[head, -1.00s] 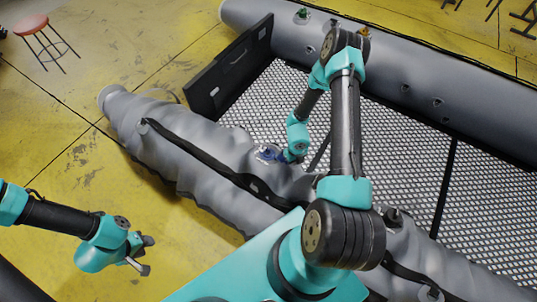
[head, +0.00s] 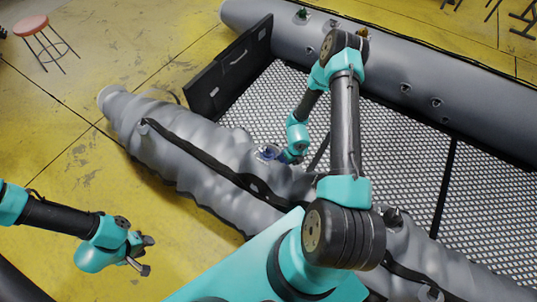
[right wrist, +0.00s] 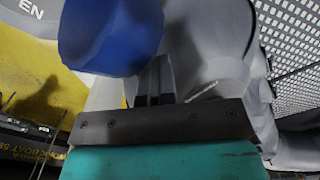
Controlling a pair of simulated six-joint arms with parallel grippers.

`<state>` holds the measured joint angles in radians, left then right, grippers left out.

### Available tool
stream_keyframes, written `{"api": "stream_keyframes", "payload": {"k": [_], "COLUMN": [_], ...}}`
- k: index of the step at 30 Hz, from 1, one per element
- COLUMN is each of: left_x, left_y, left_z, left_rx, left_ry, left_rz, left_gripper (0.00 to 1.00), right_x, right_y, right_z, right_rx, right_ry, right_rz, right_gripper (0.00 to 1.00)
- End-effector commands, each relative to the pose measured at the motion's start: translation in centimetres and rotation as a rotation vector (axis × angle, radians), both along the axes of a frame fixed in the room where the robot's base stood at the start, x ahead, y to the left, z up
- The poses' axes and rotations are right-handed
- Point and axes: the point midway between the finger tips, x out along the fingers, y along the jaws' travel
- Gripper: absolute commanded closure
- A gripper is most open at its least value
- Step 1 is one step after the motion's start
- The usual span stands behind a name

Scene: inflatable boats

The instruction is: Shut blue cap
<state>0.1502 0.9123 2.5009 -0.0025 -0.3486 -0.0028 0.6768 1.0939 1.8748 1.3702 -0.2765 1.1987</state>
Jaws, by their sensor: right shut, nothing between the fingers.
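The blue cap (head: 267,152) is on top of the near grey tube of the inflatable boat (head: 225,150), small in the head view. In the right wrist view the blue cap (right wrist: 110,35) is large, at the upper left, beside the fingertips. My right gripper (right wrist: 155,78) is shut and empty, close to the cap; I cannot tell whether it touches it. In the head view the wrist partly hides the right fingers. Whether the cap sits on its valve is not clear. My left gripper (head: 147,254) is open and empty over the yellow floor, left of the boat.
A black board (head: 230,70) stands across the boat's end. The boat's mesh-patterned floor (head: 390,140) lies between the near tube and the far grey tube (head: 400,85). A black strap (head: 195,152) runs along the near tube. A red stool (head: 45,40) stands far off at the upper left.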

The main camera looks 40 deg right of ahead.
Motion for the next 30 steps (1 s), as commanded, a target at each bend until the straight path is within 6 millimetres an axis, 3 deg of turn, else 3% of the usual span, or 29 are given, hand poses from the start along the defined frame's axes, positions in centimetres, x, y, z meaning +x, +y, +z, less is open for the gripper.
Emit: {"api": "stream_keyframes", "payload": {"k": [1,14,30], "left_x": [0.0,0.0,0.0], "left_y": [0.0,0.0,0.0], "left_z": [0.0,0.0,0.0], "left_rx": [0.0,0.0,0.0], "left_ry": [0.0,0.0,0.0], "left_rz": [0.0,0.0,0.0], "left_gripper": [0.61,0.61,0.61], "right_x": [0.2,0.0,0.6], "right_y": [0.4,0.2,0.4], "right_z": [-1.2,-3.1,-2.8], "right_rx": [0.009,0.006,0.007], "right_ry": [0.0,0.0,-0.002], "right_rz": [0.005,0.003,0.006], "right_gripper": [1.0,1.0,1.0]}}
